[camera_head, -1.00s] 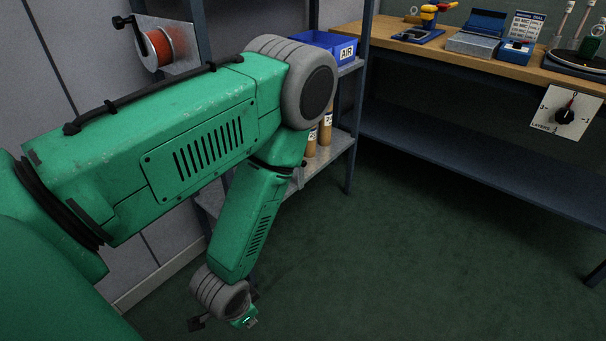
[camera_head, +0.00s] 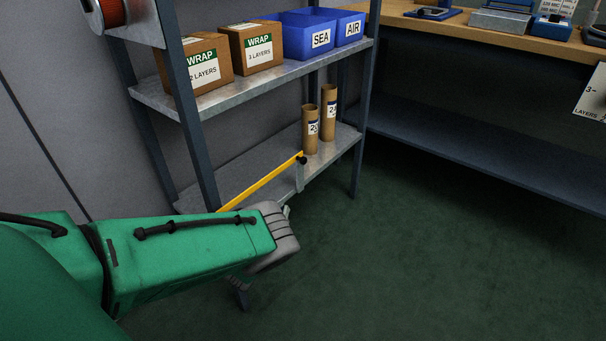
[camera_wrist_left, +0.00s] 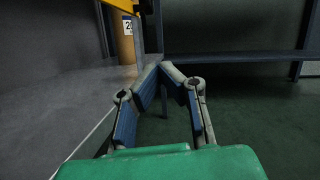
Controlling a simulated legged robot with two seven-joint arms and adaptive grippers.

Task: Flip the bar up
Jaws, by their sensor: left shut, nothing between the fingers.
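The yellow bar (camera_head: 262,181) runs along the front of the lower shelf (camera_head: 334,150), its far end at a dark pivot by a small grey post (camera_head: 300,177). It slopes slightly in the picture, and its near end is hidden behind my left arm. My right gripper is not in view.
Two cardboard tubes (camera_head: 311,130) stand on the lower shelf behind the bar's far end. Wrap boxes (camera_head: 257,47) and blue bins (camera_head: 309,36) sit on the upper shelf. A dark shelf post (camera_head: 193,120) stands near my arm. Green floor (camera_head: 420,240) is clear on the right.

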